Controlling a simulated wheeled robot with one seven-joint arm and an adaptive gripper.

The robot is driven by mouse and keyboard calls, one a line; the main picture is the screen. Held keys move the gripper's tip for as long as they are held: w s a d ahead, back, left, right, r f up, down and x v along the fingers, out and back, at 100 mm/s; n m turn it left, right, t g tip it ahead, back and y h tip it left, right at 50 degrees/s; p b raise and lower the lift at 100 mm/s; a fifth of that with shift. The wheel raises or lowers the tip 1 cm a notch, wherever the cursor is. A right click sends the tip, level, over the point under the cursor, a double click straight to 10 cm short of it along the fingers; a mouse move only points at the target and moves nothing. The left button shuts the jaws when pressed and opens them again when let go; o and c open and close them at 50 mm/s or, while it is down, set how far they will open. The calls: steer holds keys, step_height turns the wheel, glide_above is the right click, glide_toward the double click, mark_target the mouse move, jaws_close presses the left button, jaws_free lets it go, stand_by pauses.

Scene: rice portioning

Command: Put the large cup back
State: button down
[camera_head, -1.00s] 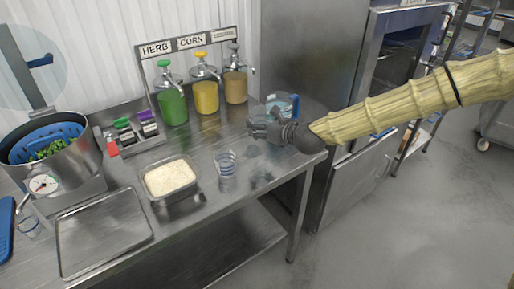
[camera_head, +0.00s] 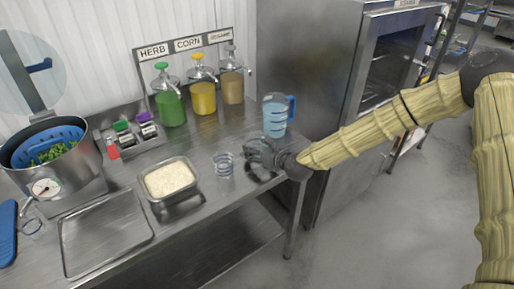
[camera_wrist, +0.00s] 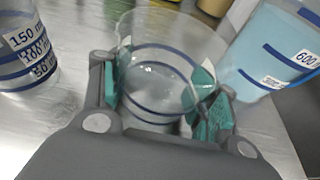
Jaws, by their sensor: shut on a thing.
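My gripper (camera_head: 262,154) is at the right end of the steel table. In the wrist view, my gripper (camera_wrist: 160,100) has its green-padded fingers shut around the sides of a clear large cup (camera_wrist: 160,75) with blue bands. The cup looks empty and upright. In the head view, the large cup (camera_head: 258,146) is partly hidden by the fingers. I cannot tell whether its base touches the table. A second clear cup (camera_head: 223,165) with blue bands stands to the left. In the wrist view that cup (camera_wrist: 24,55) shows 50, 100 and 150 marks.
A jug of blue liquid (camera_head: 275,118) stands close behind the gripper. A rice pan (camera_head: 168,182) and a flat tray (camera_head: 104,232) lie left on the table (camera_head: 220,206). Herb and corn dispensers (camera_head: 204,92) stand behind. The table's front edge is near.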

steer(key=shift+s+r, duration=0.1)
steer(key=shift+r, duration=0.05)
steer(key=shift+f, duration=0.25)
steer(key=shift+c, duration=2.1)
jaws_free()
steer(key=shift+r, duration=0.1)
steer(key=shift+r, duration=0.15)
steer(key=shift+s+d, duration=0.15)
steer(key=shift+d, duration=0.1)
steer(key=b+v, duration=0.3)
steer(key=v, duration=0.8)
steer(key=shift+s+r, duration=0.1)
steer(key=shift+s, duration=0.15)
